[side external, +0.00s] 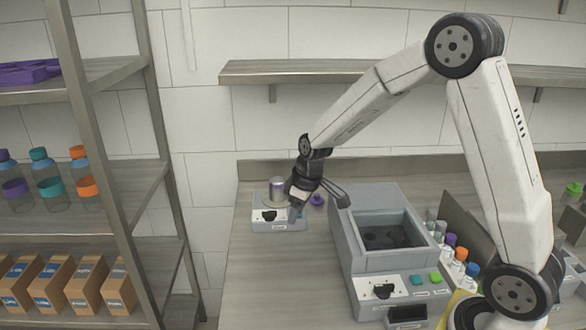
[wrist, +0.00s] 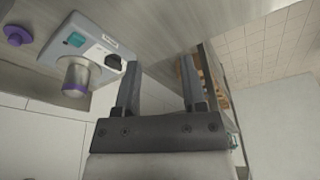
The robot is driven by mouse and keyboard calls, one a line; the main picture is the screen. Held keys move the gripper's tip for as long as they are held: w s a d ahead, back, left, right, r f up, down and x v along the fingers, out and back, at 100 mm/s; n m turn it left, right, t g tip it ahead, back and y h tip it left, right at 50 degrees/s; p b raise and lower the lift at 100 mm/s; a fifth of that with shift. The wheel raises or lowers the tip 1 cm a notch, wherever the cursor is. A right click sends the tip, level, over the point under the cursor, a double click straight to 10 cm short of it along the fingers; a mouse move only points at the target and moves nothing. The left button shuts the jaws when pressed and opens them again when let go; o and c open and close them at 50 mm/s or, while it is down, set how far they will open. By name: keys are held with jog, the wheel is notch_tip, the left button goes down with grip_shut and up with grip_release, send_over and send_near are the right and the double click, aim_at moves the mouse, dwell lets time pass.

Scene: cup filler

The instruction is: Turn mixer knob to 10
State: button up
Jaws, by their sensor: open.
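The mixer is a small grey box (side external: 278,226) on the counter, below and to the left of my wrist in the side view. Its black knob (side external: 269,215) is on the front panel; the dial reading is too small to make out. In the wrist view the mixer (wrist: 97,50) is at upper left, with the knob (wrist: 113,62) and a teal button (wrist: 74,40). A clear cup with a purple rim (side external: 277,187) stands on the mixer. My gripper (wrist: 160,65) is open and empty, its fingers wide apart. The knob is outside the jaws, left of the left finger.
A purple lid (side external: 317,200) lies beside the mixer. A larger grey machine (side external: 352,238) with an open well and its own control panel (side external: 400,288) stands to the right. Several capped bottles (side external: 460,255) stand beyond it. Free counter (side external: 265,280) lies in front of the mixer.

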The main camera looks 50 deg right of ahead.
aim_at(270, 211)
jog(key=w+d+f+n+y, duration=0.1)
jog(key=w+d+f+n, duration=0.1)
jog(key=w+d, duration=0.2)
jog(key=w+d+f+n+y, duration=0.1)
jog(key=w+d+n, duration=0.2)
jog(key=w, duration=0.7)
jog(key=shift+d+f+t, duration=0.4)
jog(key=shift+d, duration=0.7)
jog(key=shift+w, duration=0.1)
jog(key=shift+x, duration=3.9)
grip_shut()
